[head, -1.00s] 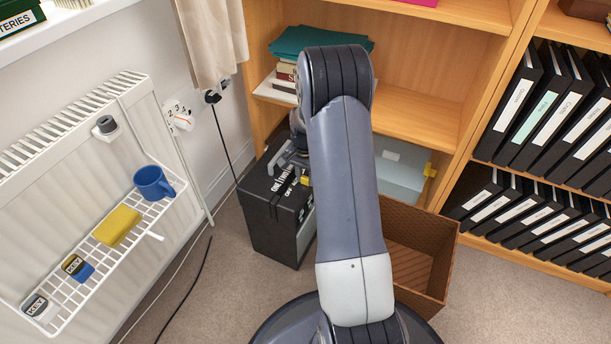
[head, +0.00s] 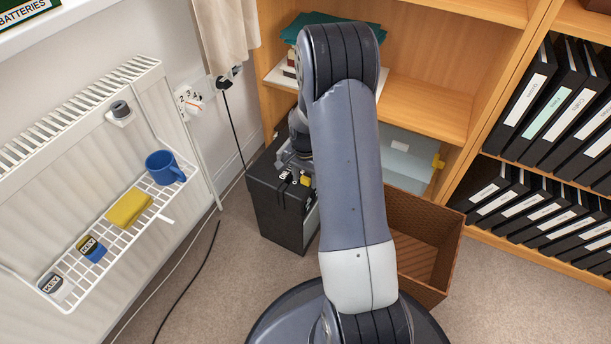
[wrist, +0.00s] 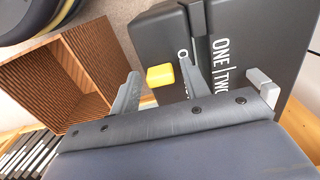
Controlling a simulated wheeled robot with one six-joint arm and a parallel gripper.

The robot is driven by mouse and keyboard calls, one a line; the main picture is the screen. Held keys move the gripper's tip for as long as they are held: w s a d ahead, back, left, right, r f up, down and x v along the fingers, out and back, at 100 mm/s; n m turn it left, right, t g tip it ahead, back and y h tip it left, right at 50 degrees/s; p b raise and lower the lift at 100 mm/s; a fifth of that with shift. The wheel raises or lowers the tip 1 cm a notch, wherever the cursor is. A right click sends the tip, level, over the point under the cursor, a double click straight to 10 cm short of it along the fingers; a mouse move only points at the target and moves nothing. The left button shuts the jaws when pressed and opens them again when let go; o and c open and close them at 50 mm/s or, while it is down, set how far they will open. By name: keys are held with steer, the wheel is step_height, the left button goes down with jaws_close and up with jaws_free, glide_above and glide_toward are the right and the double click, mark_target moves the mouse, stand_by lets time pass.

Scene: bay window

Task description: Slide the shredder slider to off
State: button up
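The shredder (head: 275,208) is a black box on the carpet by the bookcase, partly hidden by my arm in the head view. Its black top (wrist: 240,65) fills the upper right of the wrist view, with white lettering "ONE" and "TWO" and another label partly covered by a finger. A small yellow block (wrist: 160,75), which looks like the slider knob, shows at the shredder's edge; it also shows in the head view (head: 306,181). My gripper (wrist: 158,80) is open, its fingers apart with the yellow block between their tips in the picture. Contact cannot be told.
A brown open bin (head: 425,240) stands right of the shredder; it is at the left in the wrist view (wrist: 60,80). A radiator rack (head: 110,235) with a blue mug (head: 162,167) is on the left. Cables run along the wall and floor. Bookcase shelves rise behind.

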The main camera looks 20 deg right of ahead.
mark_target(305, 178)
steer(key=shift+o, duration=0.3)
step_height(305, 178, up, 11)
steer(key=p, duration=0.4)
steer(key=shift+f, duration=0.15)
step_height(305, 178, down, 11)
steer(key=b, duration=0.4)
steer(key=shift+f, duration=0.15)
steer(key=shift+w+d+r+b, duration=0.25)
steer(key=shift+w+d+b, duration=0.1)
steer(key=shift+w+d, duration=0.75)
steer(key=shift+d, duration=0.35)
